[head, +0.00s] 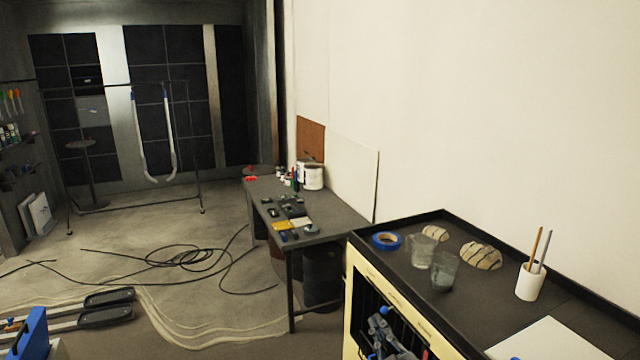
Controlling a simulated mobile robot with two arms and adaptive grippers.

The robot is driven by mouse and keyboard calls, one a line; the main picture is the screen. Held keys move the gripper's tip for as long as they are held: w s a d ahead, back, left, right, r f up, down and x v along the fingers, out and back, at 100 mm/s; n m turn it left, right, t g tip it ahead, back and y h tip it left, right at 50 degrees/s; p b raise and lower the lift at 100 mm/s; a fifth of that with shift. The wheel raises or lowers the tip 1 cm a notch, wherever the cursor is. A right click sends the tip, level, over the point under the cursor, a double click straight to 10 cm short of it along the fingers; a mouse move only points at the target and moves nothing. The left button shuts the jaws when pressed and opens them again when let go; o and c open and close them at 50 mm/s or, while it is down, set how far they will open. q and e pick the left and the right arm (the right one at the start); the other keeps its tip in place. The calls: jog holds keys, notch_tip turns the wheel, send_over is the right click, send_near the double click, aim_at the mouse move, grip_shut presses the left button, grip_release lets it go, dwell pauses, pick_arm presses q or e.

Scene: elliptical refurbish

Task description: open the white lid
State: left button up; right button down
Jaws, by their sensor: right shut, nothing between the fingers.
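A flat white panel (550,342) lies at the lower right on the dark top of the near cabinet, cut off by the bottom of the view. It may be the white lid, but I cannot tell whether it is hinged. My right gripper (386,335), grey with blue parts, is low in front of the cabinet's dark, open-looking front. It is shut and empty, below the cabinet top and left of the white panel, apart from it. My left gripper is not clearly in view.
The near cabinet (465,329) has a raised dark rim; on it are blue tape (386,241), two clear cups (444,272), striped stones (481,256) and a white pen cup (530,283). A cluttered workbench (335,218) stands behind. Cables (190,258) cross the floor.

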jog(key=s+d+f+m+g+h, duration=0.4)
jog(key=s+d+f+m+g, duration=0.3)
jog(key=s+f, duration=0.6)
jog(key=s+d+f+g, duration=0.1)
jog(key=s+f+g, duration=0.3)
jog(key=s, duration=0.6)
jog(key=s+d+f+g, duration=0.1)
jog(key=s+f+g, duration=0.25)
jog(key=s, duration=0.65)
notch_tip(320, 180, down, 34)
jog(key=s+g+b, duration=0.1)
jog(key=b, duration=0.7)
jog(key=s+d+f+b, duration=0.1)
jog(key=s+f+b, duration=0.1)
jog(key=s+f, duration=0.6)
jog(key=s+d+f+g+b, duration=0.1)
jog(key=s+d+f+b, duration=0.1)
jog(key=s+f, duration=0.6)
notch_tip(320, 180, down, 5)
jog(key=shift+s+f+b, duration=0.15)
jog(key=shift+s+b, duration=0.25)
jog(key=shift+b, duration=0.35)
jog(key=shift+g, duration=0.25)
